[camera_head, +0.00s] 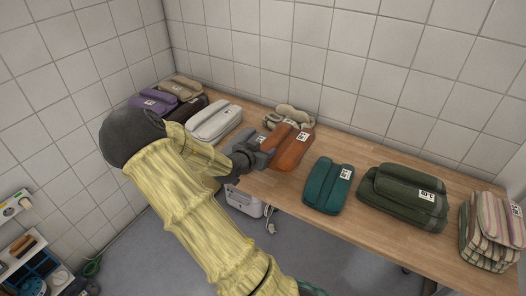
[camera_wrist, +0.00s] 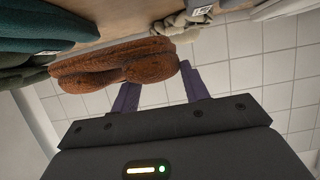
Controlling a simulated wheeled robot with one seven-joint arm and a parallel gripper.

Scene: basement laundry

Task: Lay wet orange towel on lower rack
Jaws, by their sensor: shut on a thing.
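The orange towel (camera_head: 287,147) is a folded bundle with a white tag, at the wooden table's middle in the head view. My gripper (camera_head: 262,156) reaches it from the left, at the table's front edge. In the wrist view the orange towel (camera_wrist: 115,65) lies across the dark fingers (camera_wrist: 158,78), which are shut on its edge. I cannot tell whether the towel still rests on the tabletop or is slightly raised. No rack is clearly recognisable in either view.
The wooden table (camera_head: 335,222) also holds a white towel (camera_head: 214,123), a teal towel (camera_head: 327,185), a dark green towel (camera_head: 403,197) and a striped towel (camera_head: 490,230). A beige bundle (camera_head: 289,115) sits behind the orange one. A white box (camera_head: 244,201) is below the table.

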